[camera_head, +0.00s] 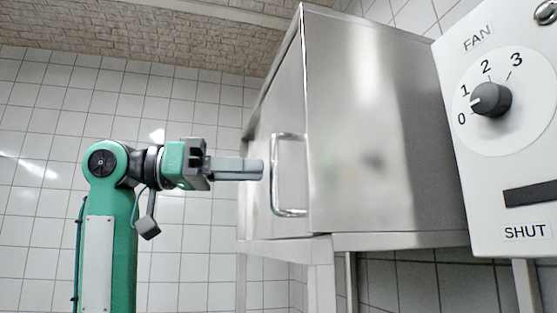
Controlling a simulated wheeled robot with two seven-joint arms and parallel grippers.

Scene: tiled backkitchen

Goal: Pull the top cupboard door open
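The top cupboard is a brushed steel box (385,130) in the middle of the view. Its door (288,105) is the narrow face on the left, seen at a steep angle, and looks closed flush. A vertical steel bar handle (274,175) stands on the door near its right edge. My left gripper (258,169) points right at the handle, its fingertips level with the bar's middle and just left of it in the picture. Its fingers overlap from this side, so their gap is hidden. I cannot tell whether they touch the bar. My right gripper is out of view.
A white control panel (520,140) with a fan knob (491,100) and a "SHUT" label is close at the right. A steel frame (320,256) supports the cupboard. Tiled walls (40,150) stand behind. The space left of the door holds only my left arm.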

